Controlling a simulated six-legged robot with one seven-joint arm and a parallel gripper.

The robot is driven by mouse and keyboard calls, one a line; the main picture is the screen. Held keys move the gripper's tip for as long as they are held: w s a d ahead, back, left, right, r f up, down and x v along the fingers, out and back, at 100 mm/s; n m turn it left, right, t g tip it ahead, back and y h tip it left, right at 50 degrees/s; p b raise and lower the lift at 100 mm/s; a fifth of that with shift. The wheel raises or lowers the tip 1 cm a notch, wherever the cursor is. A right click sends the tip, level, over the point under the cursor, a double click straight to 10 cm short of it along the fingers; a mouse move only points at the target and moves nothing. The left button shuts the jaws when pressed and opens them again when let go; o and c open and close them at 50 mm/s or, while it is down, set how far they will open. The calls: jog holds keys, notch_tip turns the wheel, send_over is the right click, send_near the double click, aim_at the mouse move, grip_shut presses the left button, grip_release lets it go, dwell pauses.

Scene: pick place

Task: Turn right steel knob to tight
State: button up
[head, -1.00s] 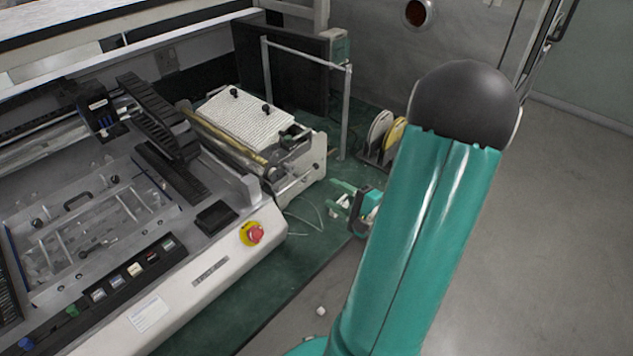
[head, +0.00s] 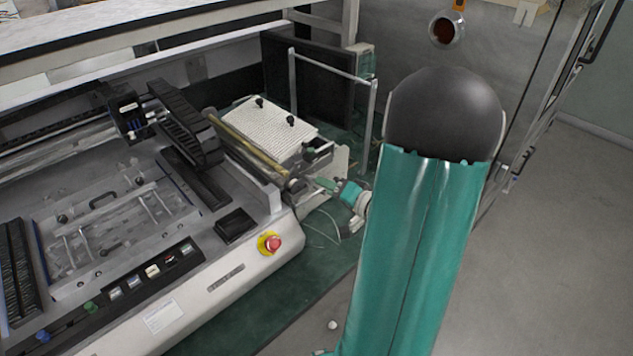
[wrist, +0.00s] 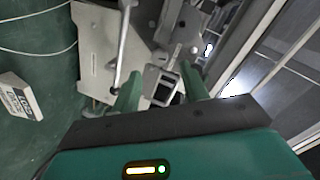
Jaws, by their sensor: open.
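My gripper (head: 322,184) is open at the right end of the printing unit, close to its end plate (head: 338,165). In the wrist view my gripper (wrist: 160,84) has its two green fingers apart, with a small grey metal part showing between and beyond them. I cannot tell whether this part is the right steel knob, or whether the fingers touch it. The pale end plate (wrist: 98,52) and a thin steel lever (wrist: 122,45) are left of that part. In the head view the knob is too small to make out.
The machine's front panel has a red stop button (head: 272,243) and a row of switches. A perforated white board (head: 266,130) lies behind the brass-coloured bar (head: 245,145). A small box (wrist: 20,97) lies on the green surface. Open floor is at the right.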

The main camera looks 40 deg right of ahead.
aim_at(310, 179)
jog(key=x, duration=0.5)
jog(key=shift+w, duration=0.1)
jog(key=shift+c, duration=0.3)
grip_shut()
